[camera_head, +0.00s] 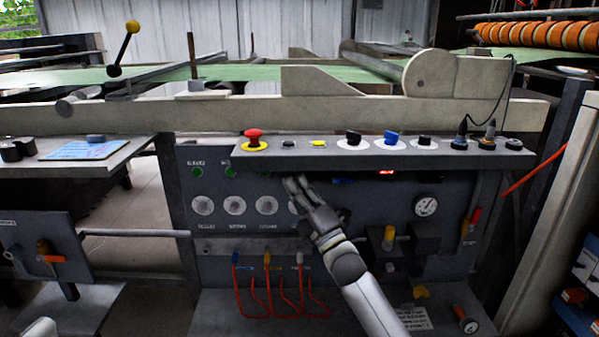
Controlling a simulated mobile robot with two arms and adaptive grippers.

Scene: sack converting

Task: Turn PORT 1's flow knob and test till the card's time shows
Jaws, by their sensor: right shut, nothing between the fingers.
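My right gripper (293,184) is shut and empty. It is in front of the dark control panel (370,205), just below the shelf of buttons, and it partly covers the rightmost of a row of pale round dials (203,206). I cannot tell whether it touches the panel. Below the dials are hose fittings with blue, yellow and white tops (235,258), with red hoses looping down. The labels are too small to read, so I cannot tell which is PORT 1 or its knob. A small red-lit display (386,171) sits under the shelf. My left gripper is not in view.
The shelf (480,158) juts out above my right gripper, with a red mushroom button (253,138) and several knobs. A gauge (425,206) and a yellow-topped valve (389,235) are right of my arm. A blue card (84,150) lies on the left ledge; a white card (413,318) is low right.

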